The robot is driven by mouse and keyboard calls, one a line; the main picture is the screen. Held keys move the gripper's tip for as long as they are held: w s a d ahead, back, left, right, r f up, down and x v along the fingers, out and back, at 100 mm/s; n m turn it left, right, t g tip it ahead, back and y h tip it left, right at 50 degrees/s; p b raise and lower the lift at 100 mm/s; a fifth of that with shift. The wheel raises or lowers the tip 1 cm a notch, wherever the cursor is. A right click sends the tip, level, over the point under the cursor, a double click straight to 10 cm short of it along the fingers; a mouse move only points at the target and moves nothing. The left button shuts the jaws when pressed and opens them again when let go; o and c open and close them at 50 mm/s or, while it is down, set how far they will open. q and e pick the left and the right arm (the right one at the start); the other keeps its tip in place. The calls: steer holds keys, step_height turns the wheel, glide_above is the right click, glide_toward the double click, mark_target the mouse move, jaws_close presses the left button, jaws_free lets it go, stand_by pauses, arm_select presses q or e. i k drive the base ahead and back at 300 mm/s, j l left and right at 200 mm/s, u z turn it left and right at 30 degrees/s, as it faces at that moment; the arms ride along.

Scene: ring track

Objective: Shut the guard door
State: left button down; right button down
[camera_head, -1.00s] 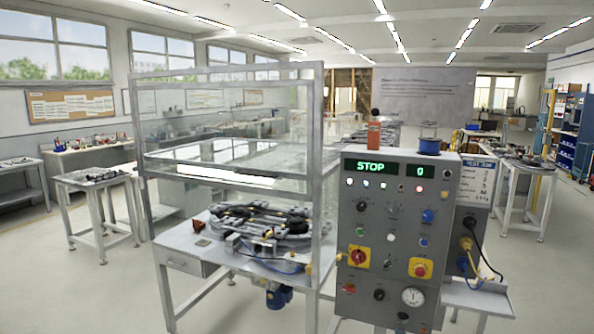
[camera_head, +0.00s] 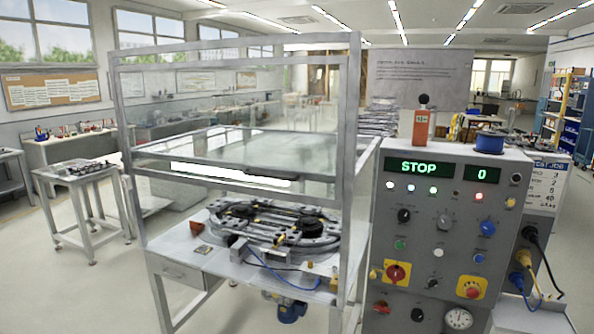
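The guard (camera_head: 358,150) is a grey metal frame with clear panes, standing on the bench around an oval ring track (camera_head: 275,230). A clear pane with a grey lower bar (camera_head: 305,200) spans the front at about mid height, and a bright strip shows just above the bar. Below this bar the front is open, and the track shows through the gap. I take this pane to be the guard door, standing raised, but its clear edges are hard to trace. No handle can be made out for certain. Neither of my grippers is in view.
A control panel (camera_head: 450,225) reading STOP and 0 stands close on the right of the guard, with an orange block (camera_head: 421,127) and a blue spool (camera_head: 489,143) on top. A side table (camera_head: 85,177) stands at left. Open floor (camera_head: 75,290) lies at front left.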

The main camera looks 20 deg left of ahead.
mark_target(336, 203)
steer(key=i+j, duration=0.2)
steer(key=j, duration=0.15)
steer(key=i+j, duration=0.2)
steer(key=i+j+z, duration=0.1)
steer(key=j, duration=0.35)
steer(key=i, duration=0.1)
